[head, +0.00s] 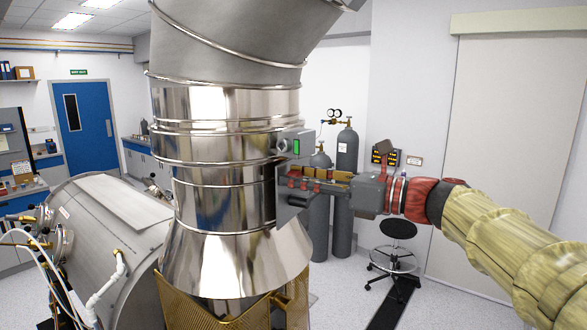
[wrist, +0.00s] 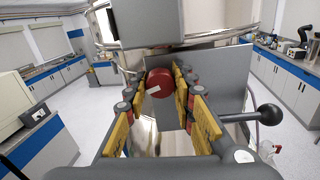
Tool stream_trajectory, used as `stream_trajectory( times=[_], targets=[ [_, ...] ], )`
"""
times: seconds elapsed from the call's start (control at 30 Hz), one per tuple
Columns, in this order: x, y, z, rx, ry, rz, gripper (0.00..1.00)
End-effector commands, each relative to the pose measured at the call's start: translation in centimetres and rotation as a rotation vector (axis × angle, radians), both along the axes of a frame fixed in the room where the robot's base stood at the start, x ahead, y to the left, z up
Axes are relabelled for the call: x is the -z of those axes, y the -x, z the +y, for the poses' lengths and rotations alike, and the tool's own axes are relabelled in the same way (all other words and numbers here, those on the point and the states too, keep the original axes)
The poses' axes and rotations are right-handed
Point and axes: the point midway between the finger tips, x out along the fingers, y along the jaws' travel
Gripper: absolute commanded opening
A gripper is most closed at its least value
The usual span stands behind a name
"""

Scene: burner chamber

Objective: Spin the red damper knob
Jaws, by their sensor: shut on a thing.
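The red damper knob (wrist: 158,83) is round, with a small white mark on its face, and sits on a grey plate in the middle of the wrist view. My gripper (wrist: 161,88) has its yellow-padded fingers on either side of the knob and is shut on it. In the head view my gripper (head: 290,178) reaches in from the right to the side of the shiny metal duct (head: 222,200). There the knob is hidden behind the fingers and the grey bracket.
A black ball-ended lever (wrist: 270,114) sticks out right of my fingers. A grey box with a green light (head: 296,146) is on the duct just above my gripper. Gas cylinders (head: 347,150) and a round stool (head: 395,258) stand behind. A large steel drum (head: 110,225) is left.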

Motion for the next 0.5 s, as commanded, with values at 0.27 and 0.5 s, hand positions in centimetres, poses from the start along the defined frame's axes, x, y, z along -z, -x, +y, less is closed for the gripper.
stream_trajectory(
  times=[0.27, 0.5],
  targets=[
    [-0.54, -0.06, -0.08, 0.003, -0.055, 0.098, 0.0],
    [-0.54, -0.09, -0.09, 0.003, -0.101, 0.182, 0.0]
  ],
)
